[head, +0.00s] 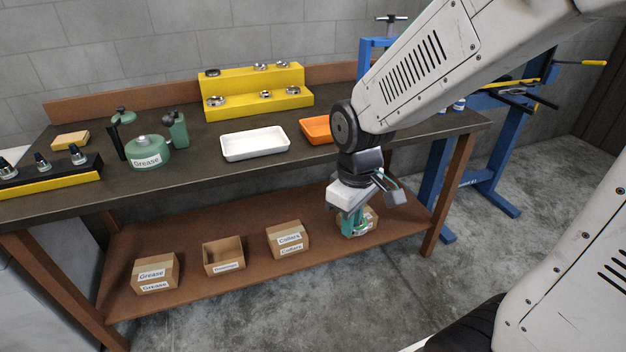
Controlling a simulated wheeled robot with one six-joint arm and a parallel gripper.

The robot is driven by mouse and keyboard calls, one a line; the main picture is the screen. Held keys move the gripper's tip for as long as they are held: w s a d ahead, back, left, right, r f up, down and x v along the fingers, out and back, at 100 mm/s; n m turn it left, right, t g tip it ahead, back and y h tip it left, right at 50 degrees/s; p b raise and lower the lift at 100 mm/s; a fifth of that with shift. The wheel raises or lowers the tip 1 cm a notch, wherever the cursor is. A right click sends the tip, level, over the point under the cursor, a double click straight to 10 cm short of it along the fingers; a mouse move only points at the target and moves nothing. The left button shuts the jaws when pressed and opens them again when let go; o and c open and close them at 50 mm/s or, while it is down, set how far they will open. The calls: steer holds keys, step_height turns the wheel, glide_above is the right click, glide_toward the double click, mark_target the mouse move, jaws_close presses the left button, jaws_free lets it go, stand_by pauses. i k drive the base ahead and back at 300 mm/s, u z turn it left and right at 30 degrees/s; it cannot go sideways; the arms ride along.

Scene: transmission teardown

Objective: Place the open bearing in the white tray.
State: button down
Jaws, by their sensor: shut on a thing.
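The white tray (255,143) stands on the workbench, right of the grease pot, and looks empty. My gripper (350,229) hangs in front of the bench's front edge, below the bench top and right of the tray. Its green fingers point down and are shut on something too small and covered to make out. Several ring-shaped bearings sit on the two-step yellow stand (257,86) behind the tray. I cannot tell which of them, if any, is the open bearing.
An orange tray (317,130) lies right of the white one, partly behind my arm. A green grease pot (147,152) stands to its left. Cardboard boxes (288,240) line the lower shelf, one right behind my gripper. A blue press frame (432,180) stands at the right.

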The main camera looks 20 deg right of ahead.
mark_target(257, 151)
steer(key=u, duration=0.6)
steer(key=i, duration=1.05)
steer(key=z, duration=0.6)
